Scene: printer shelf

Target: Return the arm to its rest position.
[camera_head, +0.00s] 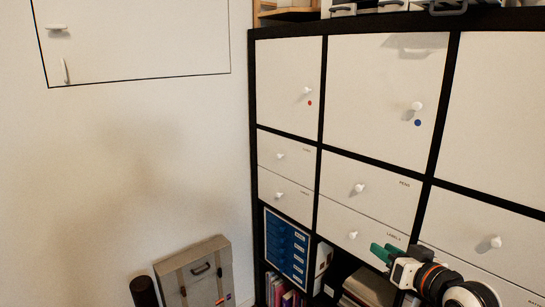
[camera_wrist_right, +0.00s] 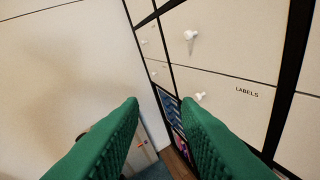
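My right gripper (camera_head: 383,252), with green fingers, shows at the lower right of the head view, in front of the drawer labelled LABELS (camera_head: 337,222). In the right wrist view its two green fingers (camera_wrist_right: 160,106) stand well apart with nothing between them, so it is open. That view also shows the LABELS drawer front (camera_wrist_right: 228,92) to the right of the fingers. The white arm behind the gripper comes in from the lower right. My left gripper is not in view.
A black-framed shelf unit (camera_head: 322,150) with closed white doors and drawers fills the right. Low cubbies hold a blue drawer box (camera_head: 286,247) and books. A grey case (camera_head: 196,275) leans by the pale wall at lower left.

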